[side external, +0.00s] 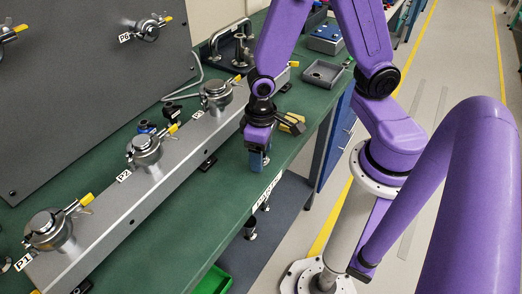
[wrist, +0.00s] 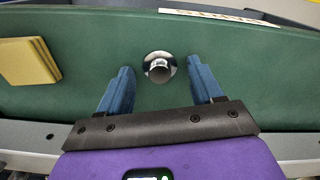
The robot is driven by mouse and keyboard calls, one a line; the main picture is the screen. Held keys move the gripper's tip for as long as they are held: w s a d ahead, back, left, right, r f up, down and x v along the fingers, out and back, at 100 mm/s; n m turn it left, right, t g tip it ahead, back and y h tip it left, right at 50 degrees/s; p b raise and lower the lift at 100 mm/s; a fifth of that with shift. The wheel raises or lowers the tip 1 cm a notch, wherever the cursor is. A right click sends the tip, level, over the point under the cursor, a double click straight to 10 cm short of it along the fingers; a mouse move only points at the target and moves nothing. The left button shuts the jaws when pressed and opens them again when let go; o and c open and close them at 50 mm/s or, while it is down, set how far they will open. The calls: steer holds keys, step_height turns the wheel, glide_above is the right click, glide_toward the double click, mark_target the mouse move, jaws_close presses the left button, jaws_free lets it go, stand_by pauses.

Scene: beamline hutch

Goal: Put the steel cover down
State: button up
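A small round shiny steel cover (wrist: 159,67) lies on the green bench in the wrist view. It sits between the two blue fingers of my gripper (wrist: 160,72), with a clear gap on each side. My gripper is open and its fingers do not touch the cover. In the side external view my gripper (side external: 259,160) points down close over the bench, near its front edge. The cover cannot be made out in that view; the gripper seems to hide it.
The green bench (side external: 205,215) has yellow pads (side external: 292,123) beside my gripper, also seen in the wrist view (wrist: 28,62). A grey rail (side external: 110,215) with several clamped ports runs behind. A grey tray (side external: 322,74) stands farther back. Bare bench lies toward the lower left.

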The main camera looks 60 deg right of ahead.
steer(key=shift+r, duration=0.1)
step_height(320, 180, up, 12)
steer(key=s+d+r+n, duration=0.1)
steer(key=s+d+n, duration=0.1)
steer(key=s+n, duration=0.7)
steer(key=shift+s+d+r+n, duration=0.3)
steer(key=shift+s+d+r, duration=0.1)
steer(key=shift+s, duration=0.8)
